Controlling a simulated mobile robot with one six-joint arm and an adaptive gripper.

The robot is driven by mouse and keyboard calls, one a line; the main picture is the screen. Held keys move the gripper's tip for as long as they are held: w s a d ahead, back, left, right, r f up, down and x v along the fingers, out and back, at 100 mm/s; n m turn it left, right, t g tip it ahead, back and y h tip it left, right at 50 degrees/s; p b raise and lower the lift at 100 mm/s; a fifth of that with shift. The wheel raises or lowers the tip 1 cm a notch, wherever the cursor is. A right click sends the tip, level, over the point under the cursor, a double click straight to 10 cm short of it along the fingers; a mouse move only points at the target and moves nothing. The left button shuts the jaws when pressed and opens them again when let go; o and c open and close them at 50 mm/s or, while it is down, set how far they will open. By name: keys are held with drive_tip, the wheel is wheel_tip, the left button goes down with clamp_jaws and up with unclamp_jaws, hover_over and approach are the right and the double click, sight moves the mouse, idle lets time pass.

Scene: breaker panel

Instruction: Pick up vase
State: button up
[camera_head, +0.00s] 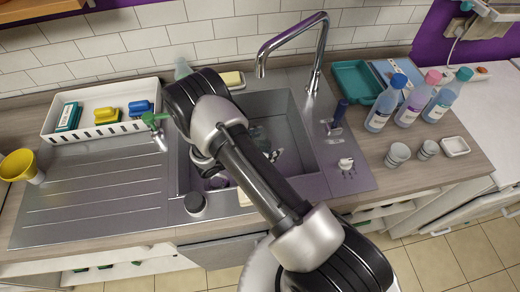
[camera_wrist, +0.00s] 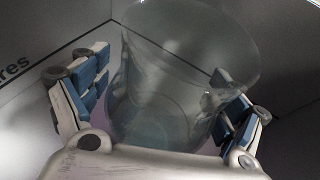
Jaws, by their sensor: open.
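The vase (camera_wrist: 160,105) is a clear, greenish glass vessel with a wide, flared round rim. It fills the middle of the wrist view. My gripper (camera_wrist: 163,70) is open, with one blue-and-white padded finger on each side of the vase. The right finger shows partly behind the glass, close to its wall; I cannot tell whether either finger touches it. The lower end of the vase meets the white gripper body in the picture.
My arm reaches over the steel sink (camera_head: 305,150) with its tall faucet (camera_head: 290,38). A white tray (camera_head: 90,138) with sponges and a yellow cup (camera_head: 20,166) stand left. Bottles (camera_head: 410,107), small cups (camera_head: 398,154) and a teal tray (camera_head: 357,80) stand right.

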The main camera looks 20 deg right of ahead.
drive_tip(key=shift+c, duration=0.5)
drive_tip(key=c, duration=1.6)
drive_tip(key=shift+r, duration=0.1)
drive_tip(key=shift+c, duration=0.2)
